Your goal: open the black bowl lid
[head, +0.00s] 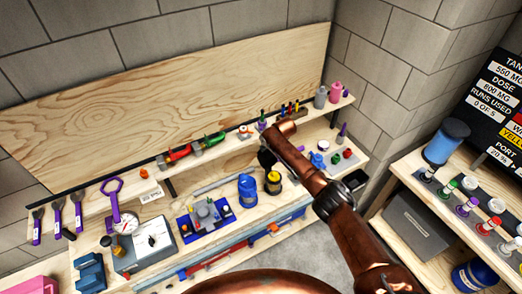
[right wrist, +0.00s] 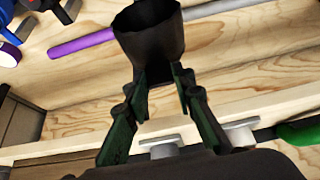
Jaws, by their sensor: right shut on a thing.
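A black, cup-shaped piece with a round rim (right wrist: 150,28) sits between the fingertips of my right gripper (right wrist: 161,78) in the right wrist view. The fingers are closed on its lower, narrower end. In the head view a dark round shape (head: 266,158) shows at the end of my copper right arm, above the lower shelf; the arm hides much of the gripper. I cannot tell whether this piece is the bowl or its lid. My left gripper is not in view.
A yellow and black container (head: 274,182) and a blue canister (head: 247,190) stand close below the gripper. The upper shelf holds red and green tools (head: 190,149). A purple rod (right wrist: 82,44) lies behind the held piece. A side shelf with a blue roll (head: 446,141) stands at right.

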